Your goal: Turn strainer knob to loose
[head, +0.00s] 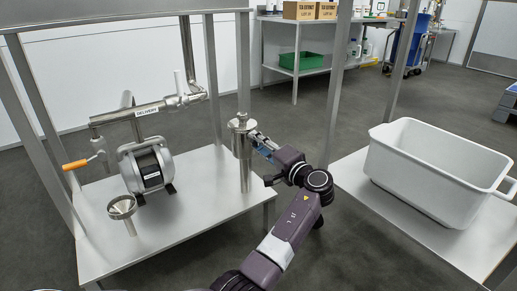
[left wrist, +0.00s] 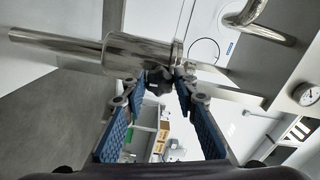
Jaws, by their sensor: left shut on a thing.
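The strainer (head: 245,172) is an upright steel cylinder with a wider top, at the right edge of the steel table. In the left wrist view the strainer body (left wrist: 135,53) lies across the picture. My left gripper (head: 257,144) reaches its upper part from the right. In the left wrist view the tips of my left gripper (left wrist: 163,77) are close against the strainer, with a small dark knob (left wrist: 158,82) between them. The gripper is shut on this knob. The fingers hide the knob in the head view, and its turn position cannot be read. My right gripper is not in view.
On the steel table (head: 190,222) stand a pump (head: 146,168) with a pipe labelled DELIVERY (head: 147,111), an orange-handled valve (head: 75,165) and a funnel (head: 122,208). A white tub (head: 425,180) sits on the right table. Frame posts (head: 336,80) rise near my arm.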

